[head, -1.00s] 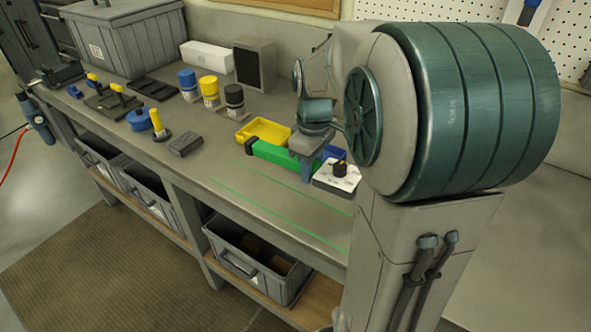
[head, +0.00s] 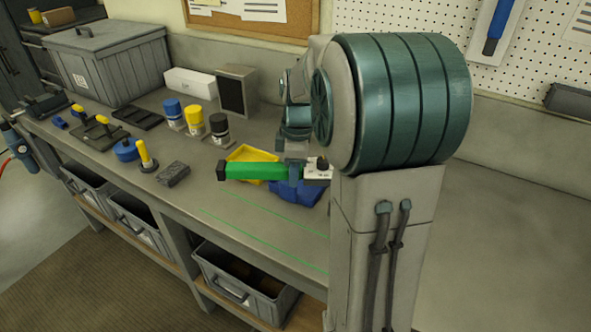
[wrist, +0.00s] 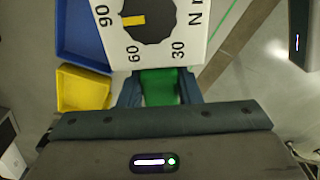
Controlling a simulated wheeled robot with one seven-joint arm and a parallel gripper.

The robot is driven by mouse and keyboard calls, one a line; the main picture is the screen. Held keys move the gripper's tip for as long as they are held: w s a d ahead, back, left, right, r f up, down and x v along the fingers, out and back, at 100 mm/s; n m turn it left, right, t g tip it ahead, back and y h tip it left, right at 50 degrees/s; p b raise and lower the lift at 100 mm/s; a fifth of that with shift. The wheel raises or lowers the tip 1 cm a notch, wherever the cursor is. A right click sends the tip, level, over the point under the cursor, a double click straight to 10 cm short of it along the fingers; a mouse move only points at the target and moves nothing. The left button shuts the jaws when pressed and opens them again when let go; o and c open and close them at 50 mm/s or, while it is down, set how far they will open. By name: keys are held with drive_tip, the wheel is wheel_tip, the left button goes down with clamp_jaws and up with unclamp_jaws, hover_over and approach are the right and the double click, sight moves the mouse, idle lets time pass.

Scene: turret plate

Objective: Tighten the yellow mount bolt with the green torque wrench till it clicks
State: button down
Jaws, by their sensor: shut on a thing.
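The green torque wrench (head: 255,173) is held level by my gripper (head: 294,184), in front of the yellow and blue trays. In the wrist view, my gripper (wrist: 160,92) is shut on its green handle (wrist: 160,84) close to the dial. The white dial (wrist: 190,25) shows 90, 60 and 30 and a black knob with a yellow pointer. At the left of the bench, a yellow-topped piece (head: 103,121) stands on a dark plate (head: 92,134), and an upright yellow rod (head: 144,152) stands on a dark base. I cannot tell which is the mount bolt.
A yellow tray (head: 240,153) and a blue tray (head: 306,194) lie by the wrench. Blue, yellow (head: 193,119) and black capped pieces stand behind. A grey block (head: 173,174) lies near the front edge. The bench between the green lines (head: 250,222) is clear.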

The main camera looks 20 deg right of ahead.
drive_tip(key=shift+f+b, duration=1.95)
drive_tip(key=shift+f, duration=0.7)
drive_tip(key=shift+f+b, duration=0.6)
drive_tip(key=shift+f, duration=0.1)
idle(0.5)
idle(0.4)
drive_tip(key=shift+w+d+m+p, duration=0.25)
drive_tip(key=shift+w+d+m, duration=0.15)
drive_tip(key=shift+w, duration=0.3)
drive_tip(key=shift+w+d+m+p, duration=0.25)
drive_tip(key=shift+w+d+m, duration=0.15)
drive_tip(key=shift+w, duration=0.25)
drive_tip(key=shift+w+d+m+p, duration=0.3)
drive_tip(key=shift+w+d, duration=0.1)
drive_tip(key=shift+w, duration=0.3)
drive_tip(key=shift+w, duration=0.1)
drive_tip(key=shift+w+d+f+m+p, duration=0.15)
drive_tip(key=shift+w+d+m+p, duration=0.6)
drive_tip(key=shift+w+d+m, duration=0.7)
drive_tip(key=shift+w+d, duration=0.25)
drive_tip(key=shift+w, duration=0.1)
